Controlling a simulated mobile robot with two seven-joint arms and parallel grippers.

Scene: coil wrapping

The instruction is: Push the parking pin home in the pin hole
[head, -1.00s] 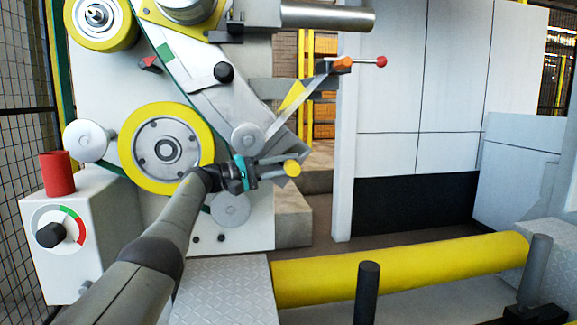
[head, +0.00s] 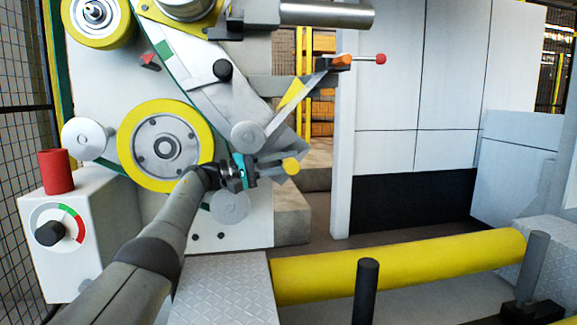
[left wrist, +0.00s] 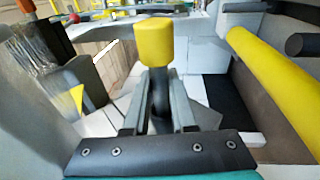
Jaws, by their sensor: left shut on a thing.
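The parking pin shows as a yellow knob (head: 291,166) at the end of my left gripper (head: 273,169), in front of the machine's lower right part. In the left wrist view the yellow knob (left wrist: 155,42) stands beyond the fingertips, with a dark shaft between the two fingers. My left gripper (left wrist: 158,88) is shut on this pin. I cannot make out the pin hole for certain; a small dark spot (head: 221,236) shows low on the pale machine panel. My right gripper is not in view.
A large yellow-rimmed wheel (head: 165,146) and a grey roller (head: 230,207) are close to my left forearm. A lever with an orange part (head: 341,62) projects at upper right. A long yellow roller (head: 400,266) lies low on the right. A control box (head: 75,265) stands at left.

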